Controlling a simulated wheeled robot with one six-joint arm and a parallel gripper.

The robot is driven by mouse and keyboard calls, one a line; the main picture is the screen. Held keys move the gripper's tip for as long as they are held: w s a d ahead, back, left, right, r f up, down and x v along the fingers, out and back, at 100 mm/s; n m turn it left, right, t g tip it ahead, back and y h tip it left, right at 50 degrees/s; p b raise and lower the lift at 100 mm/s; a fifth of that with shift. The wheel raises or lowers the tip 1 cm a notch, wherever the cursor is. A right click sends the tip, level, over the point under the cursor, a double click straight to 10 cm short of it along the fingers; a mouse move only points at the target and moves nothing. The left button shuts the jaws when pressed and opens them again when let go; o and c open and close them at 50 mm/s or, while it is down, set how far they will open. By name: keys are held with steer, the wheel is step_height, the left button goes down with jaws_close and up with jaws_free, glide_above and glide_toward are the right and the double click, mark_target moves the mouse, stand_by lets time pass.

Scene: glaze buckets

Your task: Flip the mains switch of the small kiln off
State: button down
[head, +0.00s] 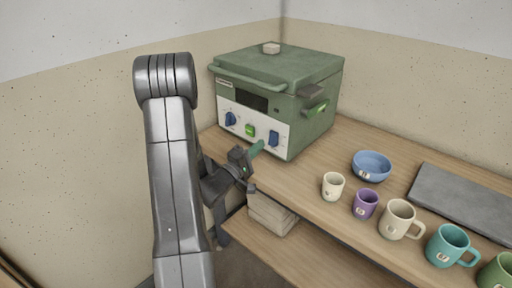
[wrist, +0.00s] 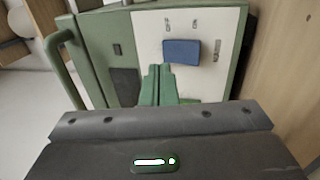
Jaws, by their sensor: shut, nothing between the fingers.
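The small green kiln (head: 312,80) stands on the wooden bench, its white control panel (head: 262,117) facing my arm. A blue rectangular switch (head: 274,139) is at the panel's right end; it shows larger in the wrist view (wrist: 181,52) with small marks around it. I cannot tell which position it is in. My gripper (head: 258,147) is shut and empty, its green fingers (wrist: 160,86) pointing at the panel just in front of the switch. A gap seems to remain between fingertips and switch. The fingers hide part of the panel in the wrist view.
A blue knob (head: 230,119) and a green button (head: 250,130) are also on the panel. A blue bowl (head: 371,166), several mugs and a grey slab (head: 465,197) stand to the right.

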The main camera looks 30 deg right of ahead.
steer(key=s+a, duration=0.3)
steer(key=a, duration=0.5)
steer(key=shift+s+a+r, duration=0.3)
steer(key=shift+r, duration=0.05)
steer(key=shift+d, duration=0.1)
